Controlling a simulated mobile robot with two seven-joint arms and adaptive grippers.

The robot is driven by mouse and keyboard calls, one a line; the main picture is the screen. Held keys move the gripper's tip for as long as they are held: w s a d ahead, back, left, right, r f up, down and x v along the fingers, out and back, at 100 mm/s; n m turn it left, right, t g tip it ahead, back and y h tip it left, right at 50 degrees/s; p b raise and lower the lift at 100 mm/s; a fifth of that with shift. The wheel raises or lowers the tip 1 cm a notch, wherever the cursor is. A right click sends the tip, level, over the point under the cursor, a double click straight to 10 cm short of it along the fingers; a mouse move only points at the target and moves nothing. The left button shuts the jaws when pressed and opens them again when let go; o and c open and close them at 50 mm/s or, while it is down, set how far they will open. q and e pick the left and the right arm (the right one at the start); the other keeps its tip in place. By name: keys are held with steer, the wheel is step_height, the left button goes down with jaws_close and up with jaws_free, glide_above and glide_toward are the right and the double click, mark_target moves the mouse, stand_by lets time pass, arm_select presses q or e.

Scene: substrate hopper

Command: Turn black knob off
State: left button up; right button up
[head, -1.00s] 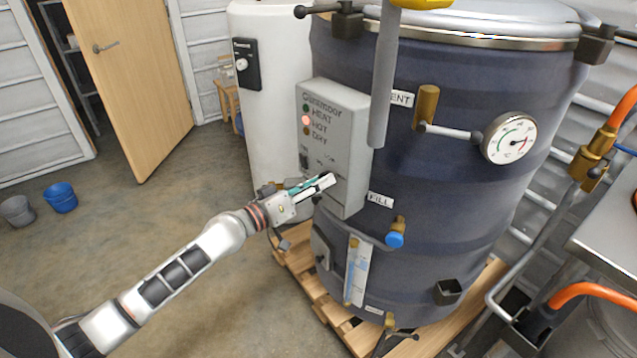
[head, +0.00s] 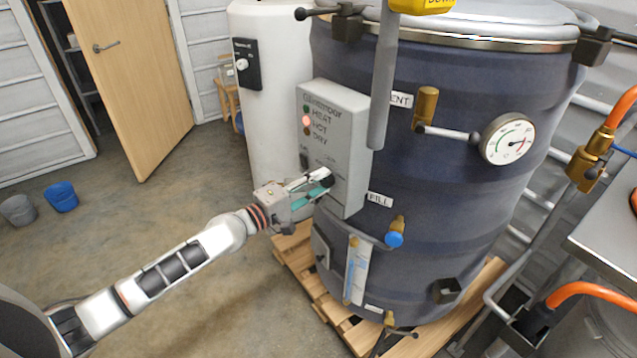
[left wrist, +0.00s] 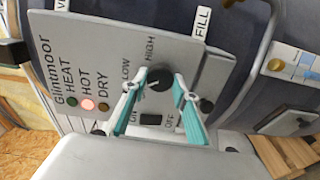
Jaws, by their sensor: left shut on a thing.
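The black knob (left wrist: 159,77) is on the grey Glintmoor control box (left wrist: 100,50), between the labels LOW and HIGH. In the left wrist view, the teal-lined fingers of my left gripper (left wrist: 161,83) stand on either side of it, and the gripper is shut on it. In the head view my left gripper (head: 322,181) reaches the lower front of the box (head: 345,110), its fingers largely covering the knob. A black rocker switch (left wrist: 151,119) sits between ON and OFF, below the knob. My right gripper is in neither view.
The box is on a large dark blue tank (head: 440,170) standing on a wooden pallet (head: 300,265). The HOT lamp (left wrist: 87,104) glows red. A grey vertical pipe (head: 383,90) runs close to the box's right side. A white tank (head: 275,110) stands behind left.

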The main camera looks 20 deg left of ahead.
arm_select(q)
steer(key=n, duration=0.5)
steer(key=shift+n, duration=0.3)
stand_by(0.4)
steer(key=o, duration=1.1)
steer(key=shift+a, duration=0.1)
steer(key=v, duration=1.2)
